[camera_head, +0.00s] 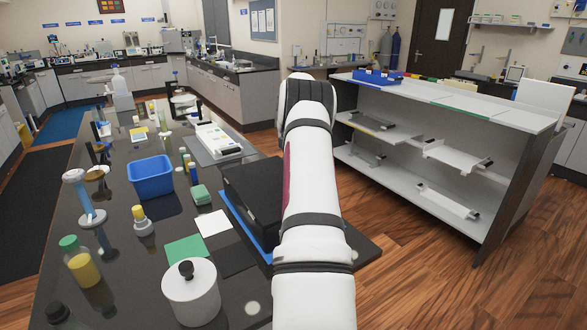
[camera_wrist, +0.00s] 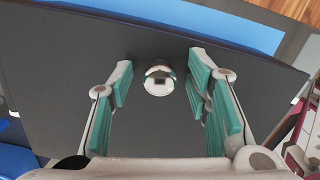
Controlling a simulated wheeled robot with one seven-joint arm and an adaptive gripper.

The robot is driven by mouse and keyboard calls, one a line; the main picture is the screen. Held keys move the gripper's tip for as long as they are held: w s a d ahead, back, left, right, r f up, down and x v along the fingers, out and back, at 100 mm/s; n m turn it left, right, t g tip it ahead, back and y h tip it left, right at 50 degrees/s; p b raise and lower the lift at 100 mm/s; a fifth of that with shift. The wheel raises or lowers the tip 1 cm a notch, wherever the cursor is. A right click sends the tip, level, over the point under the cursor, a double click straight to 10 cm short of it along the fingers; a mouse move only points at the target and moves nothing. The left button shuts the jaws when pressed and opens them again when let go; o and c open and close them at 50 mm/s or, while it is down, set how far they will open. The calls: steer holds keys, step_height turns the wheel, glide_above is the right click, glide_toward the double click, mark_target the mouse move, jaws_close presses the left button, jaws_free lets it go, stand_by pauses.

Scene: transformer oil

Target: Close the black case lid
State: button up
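The black case (camera_head: 252,195) stands on the dark bench, on a blue base, with its right side hidden behind my arm. In the wrist view a broad dark grey panel (camera_wrist: 160,125), which looks like its lid, fills most of the picture. A round metallic piece (camera_wrist: 159,80) shows against the panel. My gripper (camera_wrist: 160,66) is open, with its teal-padded fingers wide apart on either side of this metallic piece and nothing held. I cannot tell whether the fingers touch the panel. The head view hides my gripper behind my arm, and the lid's angle is unclear.
A white lidded pot (camera_head: 191,297), a green sheet (camera_head: 187,249) and a white sheet (camera_head: 212,223) lie near the case. A blue bin (camera_head: 151,178) and bottles stand to the left. A white shelf unit (camera_head: 450,170) stands across the floor at right.

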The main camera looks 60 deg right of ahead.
steer(key=shift+r, duration=0.1)
step_height(320, 180, up, 12)
steer(key=shift+w+a, duration=0.15)
steer(key=shift+a, duration=0.2)
stand_by(0.4)
